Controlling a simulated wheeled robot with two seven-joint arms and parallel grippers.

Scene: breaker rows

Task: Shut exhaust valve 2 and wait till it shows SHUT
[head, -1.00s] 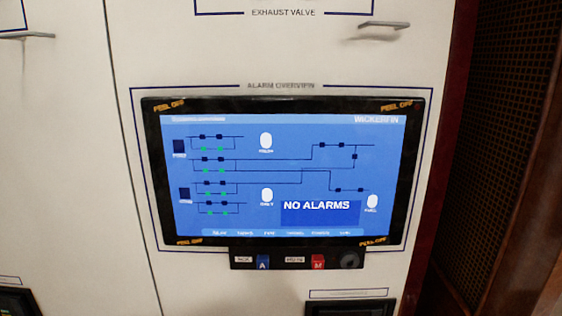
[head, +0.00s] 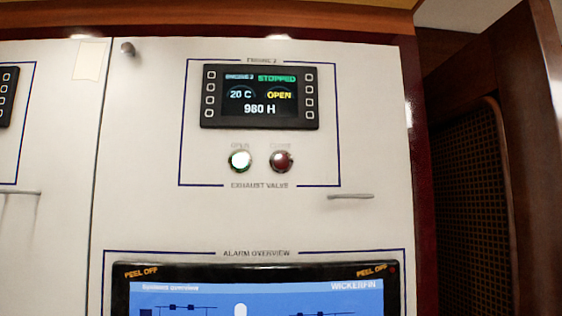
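The engine 2 display (head: 260,97) is on the upper white panel in the head view. It reads STOPPED in green, OPEN in yellow, 20 C and 980 H. Below it, above the label EXHAUST VALVE, are two round buttons. The left one, the open button (head: 240,160), glows pale green. The right one, the close button (head: 281,161), is dark red and looks unlit; its small label is blurred. Neither of my grippers is in view.
The alarm overview screen (head: 256,292) is below, cut off by the frame's bottom edge. A metal handle (head: 350,197) sticks out right of the buttons. Another display (head: 8,95) is at the left edge. A dark wooden frame with mesh (head: 466,200) is at the right.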

